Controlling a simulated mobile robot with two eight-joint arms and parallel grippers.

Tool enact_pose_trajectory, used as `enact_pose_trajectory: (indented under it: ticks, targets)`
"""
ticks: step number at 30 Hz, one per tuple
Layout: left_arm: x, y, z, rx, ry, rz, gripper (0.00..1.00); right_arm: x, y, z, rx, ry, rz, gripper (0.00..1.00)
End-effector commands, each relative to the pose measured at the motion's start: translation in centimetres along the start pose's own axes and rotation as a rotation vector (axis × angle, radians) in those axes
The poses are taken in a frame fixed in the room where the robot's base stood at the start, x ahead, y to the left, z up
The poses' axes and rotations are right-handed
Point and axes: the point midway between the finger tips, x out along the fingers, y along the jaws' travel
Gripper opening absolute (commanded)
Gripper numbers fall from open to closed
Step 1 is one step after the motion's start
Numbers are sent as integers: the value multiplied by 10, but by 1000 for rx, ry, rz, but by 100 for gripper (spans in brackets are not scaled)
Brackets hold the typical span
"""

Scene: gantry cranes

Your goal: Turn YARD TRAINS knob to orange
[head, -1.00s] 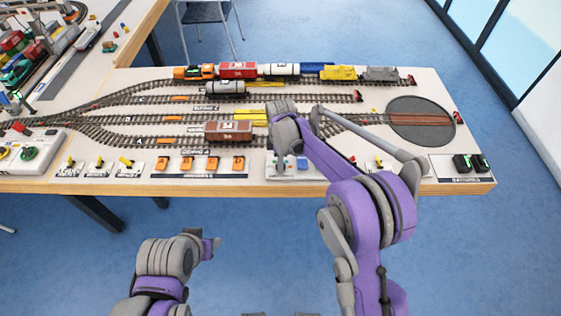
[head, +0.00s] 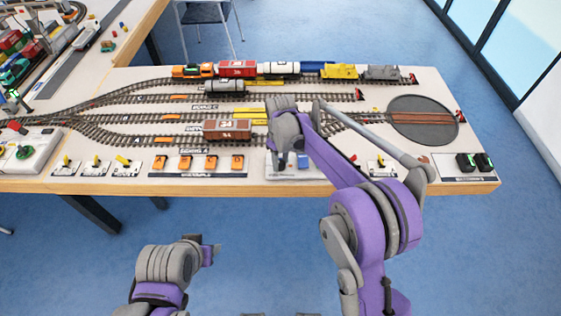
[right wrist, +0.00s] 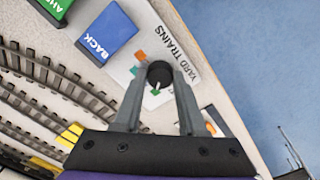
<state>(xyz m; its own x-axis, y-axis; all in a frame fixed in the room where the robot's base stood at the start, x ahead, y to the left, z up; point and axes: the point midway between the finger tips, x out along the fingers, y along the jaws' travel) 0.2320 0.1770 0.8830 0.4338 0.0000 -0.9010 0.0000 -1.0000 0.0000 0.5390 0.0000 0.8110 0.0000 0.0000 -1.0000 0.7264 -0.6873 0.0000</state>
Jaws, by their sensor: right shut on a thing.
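The YARD TRAINS knob (right wrist: 159,73) is round and black and stands on a white panel (right wrist: 193,69) with printed letters. Small coloured marks sit around it: an orange mark (right wrist: 140,56) and a green mark (right wrist: 155,92). A pale pointer line on the knob faces the green mark. My right gripper (right wrist: 160,77) has one finger on each side of the knob and is shut on it. In the head view my right arm hides the knob. My left gripper (head: 214,250) is off the table at the front; its fingers do not show clearly.
A blue BACK button (right wrist: 106,34) and a green button (right wrist: 54,6) are beside the knob. Tracks with wagons (head: 228,129) lie behind.

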Motion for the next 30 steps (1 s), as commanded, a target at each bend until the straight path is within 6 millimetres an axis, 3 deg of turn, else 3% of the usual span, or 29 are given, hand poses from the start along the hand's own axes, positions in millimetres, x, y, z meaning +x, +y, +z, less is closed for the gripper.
enact_pose_trajectory:
  ticks: [30]
  targets:
    - [13, 0, 9, 0, -6, 0, 50, 0, 0, 0, 965, 0, 0, 0]
